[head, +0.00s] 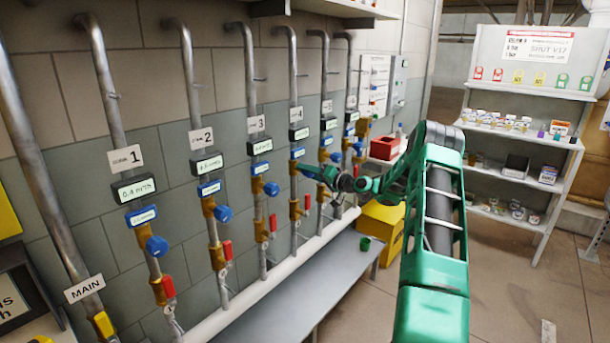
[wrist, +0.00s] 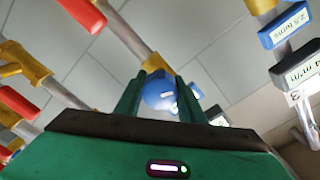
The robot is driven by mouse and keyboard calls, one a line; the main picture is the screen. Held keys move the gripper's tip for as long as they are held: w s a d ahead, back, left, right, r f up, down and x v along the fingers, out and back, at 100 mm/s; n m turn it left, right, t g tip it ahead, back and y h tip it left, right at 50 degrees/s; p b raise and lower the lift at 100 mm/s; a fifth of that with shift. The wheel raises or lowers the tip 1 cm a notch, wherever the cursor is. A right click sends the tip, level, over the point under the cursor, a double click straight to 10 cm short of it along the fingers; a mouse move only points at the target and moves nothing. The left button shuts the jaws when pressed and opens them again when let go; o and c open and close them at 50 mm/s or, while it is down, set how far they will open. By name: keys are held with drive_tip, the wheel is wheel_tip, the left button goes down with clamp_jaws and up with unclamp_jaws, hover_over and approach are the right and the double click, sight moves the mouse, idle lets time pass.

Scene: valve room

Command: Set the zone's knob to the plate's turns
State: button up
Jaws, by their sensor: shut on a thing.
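Several zone pipes run up the wall in the head view. Each has a number sign, a display, a blue plate, a blue knob and a red-handled valve. My gripper (head: 310,172) is at the fourth pipe, below its blue plate (head: 297,153). In the wrist view my gripper (wrist: 160,92) is shut on a round blue knob (wrist: 157,94), one finger on each side. The held knob's plate cannot be read. Zone 3's plate (wrist: 286,24) reads 2.5 turns in the wrist view.
The neighbouring knobs (head: 271,188) and red handles (head: 226,249) stand close to the gripper. A grey bench (head: 300,290) runs below the pipes. A yellow box (head: 380,228) and a white shelf (head: 520,140) stand beyond. The floor at right is mostly clear.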

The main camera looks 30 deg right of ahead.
drive_tip(key=m, duration=0.5)
drive_tip(key=shift+d+f, duration=0.15)
drive_tip(key=shift+d, duration=0.1)
drive_tip(key=shift+s, duration=0.1)
idle(0.4)
drive_tip(key=o, duration=0.9)
drive_tip(key=shift+o, duration=0.7)
drive_tip(key=shift+a, duration=0.1)
drive_tip(key=v, duration=1)
drive_tip(key=shift+s+d, duration=0.2)
drive_tip(key=shift+s, duration=0.1)
